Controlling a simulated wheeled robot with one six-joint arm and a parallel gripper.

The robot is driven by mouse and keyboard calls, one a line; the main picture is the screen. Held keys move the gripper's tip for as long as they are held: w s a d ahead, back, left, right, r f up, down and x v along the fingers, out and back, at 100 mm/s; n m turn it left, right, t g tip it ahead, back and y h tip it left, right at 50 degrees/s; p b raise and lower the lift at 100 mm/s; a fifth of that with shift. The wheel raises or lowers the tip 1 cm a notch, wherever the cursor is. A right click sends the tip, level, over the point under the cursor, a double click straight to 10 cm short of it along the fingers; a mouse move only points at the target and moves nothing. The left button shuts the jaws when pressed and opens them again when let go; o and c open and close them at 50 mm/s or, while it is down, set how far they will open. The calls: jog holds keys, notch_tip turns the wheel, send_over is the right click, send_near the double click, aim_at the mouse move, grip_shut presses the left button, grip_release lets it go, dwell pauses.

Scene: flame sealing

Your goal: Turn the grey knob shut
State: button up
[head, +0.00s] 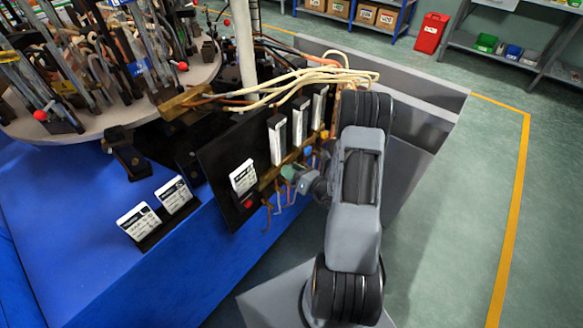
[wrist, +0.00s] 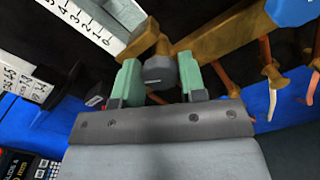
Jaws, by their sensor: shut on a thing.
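In the wrist view the grey knob (wrist: 158,71) sits on a brass manifold bar (wrist: 215,38), between the two green fingers of my gripper (wrist: 160,80). My gripper is shut on the grey knob. In the head view my gripper (head: 290,174) reaches the brass bar from the right, at the front of the black panel. The knob is hidden there by the gripper and wrist.
A blue knob (wrist: 292,8) is farther right on the bar in the wrist view. White flow tubes (head: 277,140) stand above the bar. Copper pipes (head: 268,212) hang below it. A red button (head: 248,203) is on the panel. The floor at right is clear.

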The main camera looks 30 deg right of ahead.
jog(key=m+p, duration=0.4)
jog(key=m, duration=0.7)
jog(key=shift+d+f+p, duration=0.1)
jog(key=shift+p, duration=0.2)
dwell(0.4)
jog(key=o, duration=0.9)
jog(key=b+v, duration=0.1)
jog(key=v, duration=1.2)
jog(key=shift+s+d, duration=0.1)
jog(key=shift+s, duration=0.3)
